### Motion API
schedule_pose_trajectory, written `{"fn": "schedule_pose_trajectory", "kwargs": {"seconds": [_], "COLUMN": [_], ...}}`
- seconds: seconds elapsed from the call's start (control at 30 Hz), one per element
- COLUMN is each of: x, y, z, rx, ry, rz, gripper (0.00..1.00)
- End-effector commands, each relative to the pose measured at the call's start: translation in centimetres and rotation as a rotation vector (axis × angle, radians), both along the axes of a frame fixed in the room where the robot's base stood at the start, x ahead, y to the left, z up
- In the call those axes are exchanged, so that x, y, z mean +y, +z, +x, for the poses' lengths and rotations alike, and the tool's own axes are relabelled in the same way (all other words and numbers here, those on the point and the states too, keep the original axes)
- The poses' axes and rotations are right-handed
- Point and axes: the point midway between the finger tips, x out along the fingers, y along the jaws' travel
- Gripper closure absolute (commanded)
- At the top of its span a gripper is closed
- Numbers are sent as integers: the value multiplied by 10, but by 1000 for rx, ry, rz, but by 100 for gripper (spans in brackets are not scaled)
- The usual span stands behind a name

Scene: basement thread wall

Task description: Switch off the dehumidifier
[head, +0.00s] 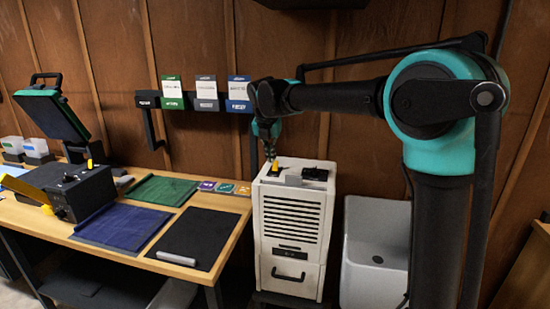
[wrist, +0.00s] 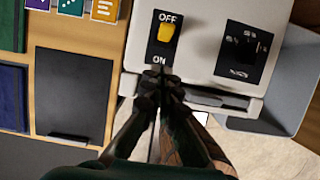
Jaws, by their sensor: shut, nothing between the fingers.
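The white dehumidifier (head: 311,268) stands right of the workbench, with dark slots and a handle on its front. Its light top (wrist: 202,63) fills the upper middle of the wrist view. On the top is a black plate with a yellow switch (wrist: 167,32), marked OFF at the upper end and ON at the lower end in the wrist view. I cannot tell which way the switch is tipped. It also shows in the head view (head: 274,168). My gripper (wrist: 162,74) is shut and empty, its tips by the ON label; contact is unclear. It hangs over the switch in the head view (head: 270,156).
A black dial panel (wrist: 244,53) sits beside the switch. The workbench (head: 143,262) on the left holds coloured mats and a black machine (head: 78,192). A white sink (head: 375,265) stands right of the dehumidifier. Labelled cards (head: 206,92) hang on the wooden wall behind.

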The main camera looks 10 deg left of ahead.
Motion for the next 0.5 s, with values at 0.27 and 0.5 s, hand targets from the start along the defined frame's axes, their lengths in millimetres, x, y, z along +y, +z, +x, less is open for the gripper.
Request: {"fn": "schedule_pose_trajectory", "kwargs": {"seconds": [0.27, 0.5], "x": [-1, -1], "y": [63, 92], "z": [9, 12], "rx": [-1, -1], "ry": [0, 0], "rz": [-1, -1], "gripper": [100, 100]}}
